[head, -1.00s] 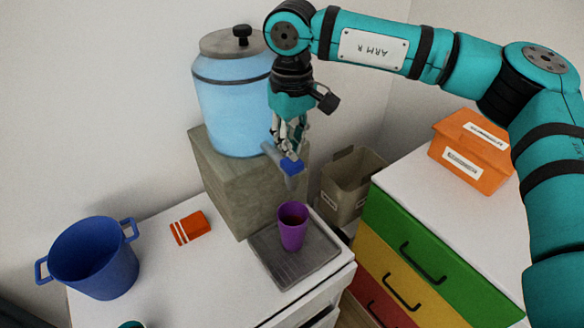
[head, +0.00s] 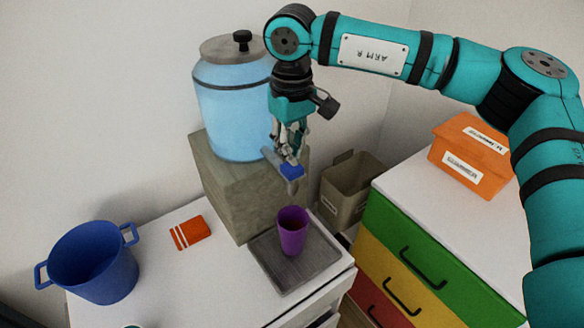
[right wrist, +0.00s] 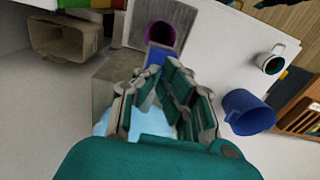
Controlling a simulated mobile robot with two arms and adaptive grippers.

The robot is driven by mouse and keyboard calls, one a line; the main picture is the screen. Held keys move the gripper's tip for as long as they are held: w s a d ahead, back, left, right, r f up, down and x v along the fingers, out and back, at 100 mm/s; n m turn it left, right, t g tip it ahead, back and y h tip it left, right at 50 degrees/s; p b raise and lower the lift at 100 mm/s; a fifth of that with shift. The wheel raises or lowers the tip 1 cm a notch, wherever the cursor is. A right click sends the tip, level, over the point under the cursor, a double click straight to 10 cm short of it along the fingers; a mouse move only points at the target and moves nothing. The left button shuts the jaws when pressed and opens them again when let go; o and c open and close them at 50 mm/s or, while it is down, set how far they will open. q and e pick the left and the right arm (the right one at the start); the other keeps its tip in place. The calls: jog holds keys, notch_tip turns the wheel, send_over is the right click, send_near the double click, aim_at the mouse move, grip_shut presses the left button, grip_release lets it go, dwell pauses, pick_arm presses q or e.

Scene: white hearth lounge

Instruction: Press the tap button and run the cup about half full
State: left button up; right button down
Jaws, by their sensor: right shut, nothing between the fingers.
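The purple cup (head: 292,237) stands upright on the grey drip tray (head: 325,250), below the tap spout (head: 292,186). Its inside looks dark, and I cannot tell the water level. The blue tap button (head: 293,171) sits on top of the tap, at the front of the light-blue water dispenser (head: 232,110). My right gripper (head: 290,158) is shut and empty, pointing down with its fingertips at the button; whether they press it is unclear. In the right wrist view the button (right wrist: 158,57) shows just beyond the fingers, with the cup (right wrist: 161,36) behind it. My left gripper is out of view.
The dispenser stands on a stone-like block (head: 235,185). A blue pot (head: 95,265) and an orange packet (head: 190,232) are left on the white counter. A beige bin (head: 345,190) and colored drawers (head: 425,245) bearing an orange box (head: 468,155) are right. A mug (right wrist: 270,62) shows too.

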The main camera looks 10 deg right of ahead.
aim_at(292, 167)
jog(key=shift+f, duration=0.15)
jog(key=shift+f+b, duration=1.1)
jog(key=shift+f, duration=0.2)
jog(key=shift+r, duration=0.1)
dwell(3.1)
notch_tip(292, 167, up, 7)
jog(key=p, duration=0.4)
jog(key=shift+r, duration=0.1)
dwell(0.4)
